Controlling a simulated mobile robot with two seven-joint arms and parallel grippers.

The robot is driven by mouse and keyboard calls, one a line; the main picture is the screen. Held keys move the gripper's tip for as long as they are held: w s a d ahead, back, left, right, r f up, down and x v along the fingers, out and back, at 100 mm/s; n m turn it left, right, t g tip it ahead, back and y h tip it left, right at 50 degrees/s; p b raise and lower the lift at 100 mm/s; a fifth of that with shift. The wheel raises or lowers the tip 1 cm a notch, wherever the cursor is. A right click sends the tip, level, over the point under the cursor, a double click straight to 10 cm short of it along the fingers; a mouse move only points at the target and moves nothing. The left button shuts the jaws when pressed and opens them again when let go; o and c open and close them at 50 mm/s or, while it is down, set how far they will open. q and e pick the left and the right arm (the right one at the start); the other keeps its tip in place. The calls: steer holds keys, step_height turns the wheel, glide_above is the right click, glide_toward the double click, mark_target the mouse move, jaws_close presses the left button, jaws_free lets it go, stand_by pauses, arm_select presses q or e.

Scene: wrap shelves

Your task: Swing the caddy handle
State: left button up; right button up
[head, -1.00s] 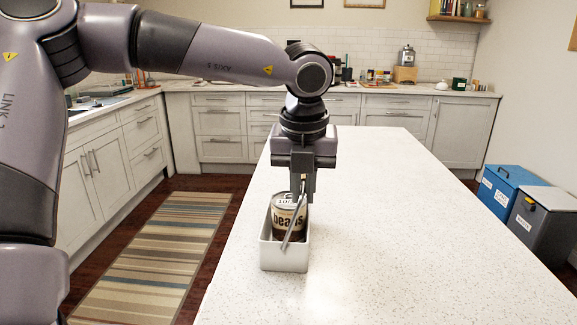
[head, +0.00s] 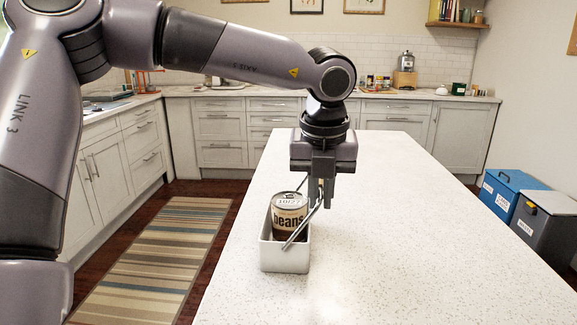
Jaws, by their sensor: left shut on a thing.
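The white caddy (head: 285,258) stands on the speckled white island counter. A beans can (head: 289,219) stands upright inside it. The caddy's thin grey metal handle (head: 301,229) is tilted toward the right, its near leg running down to the caddy's side. My left gripper (head: 319,200) points down just right of the can and is shut on the upper part of the handle; the fingers partly hide the grip. My right gripper is not in view.
The island counter (head: 400,240) is clear to the right of the caddy and in front of it. A blue bin (head: 508,190) and a grey bin (head: 545,225) stand on the floor at the right. A striped rug (head: 160,255) lies at the left.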

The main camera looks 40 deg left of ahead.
arm_select(q)
steer(key=shift+w+d+f, duration=0.1)
steer(key=shift+w+d+f+b, duration=0.65)
steer(key=shift+d+f+b, duration=0.25)
steer(key=shift+b, duration=0.1)
steer(key=shift+f, duration=0.1)
steer(key=shift+w+d+f+b, duration=0.3)
steer(key=shift+f+b, duration=0.1)
stand_by(0.3)
steer(key=o, duration=0.4)
